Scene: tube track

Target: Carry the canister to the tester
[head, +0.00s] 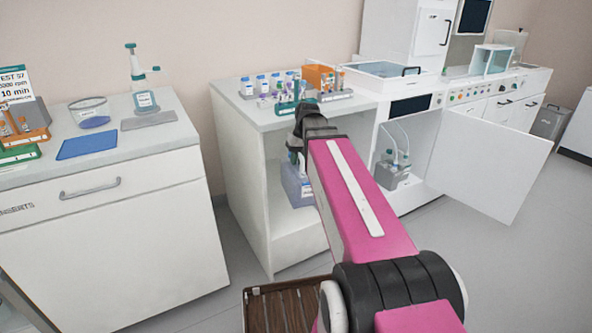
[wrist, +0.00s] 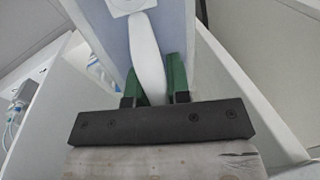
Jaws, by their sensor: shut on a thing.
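The canister (head: 292,184) is a blue-grey box with a pale label. In the head view it shows partly behind my arm, in front of the open lower part of a white cabinet. In the wrist view the canister (wrist: 178,30) fills the top middle, with a white handle (wrist: 147,55). My gripper (wrist: 154,82) has its green fingers shut on this handle. In the head view my arm hides the fingers. A white machine with a dark display (head: 411,105) stands to the right; no readable label marks it as the tester.
The machine's door (head: 490,165) hangs open, with a tubed bottle unit (head: 395,172) inside. Tube racks and an orange box (head: 318,76) stand on the counter above the canister. A drawer cabinet (head: 105,215) is at left. The floor (head: 480,265) at right is clear.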

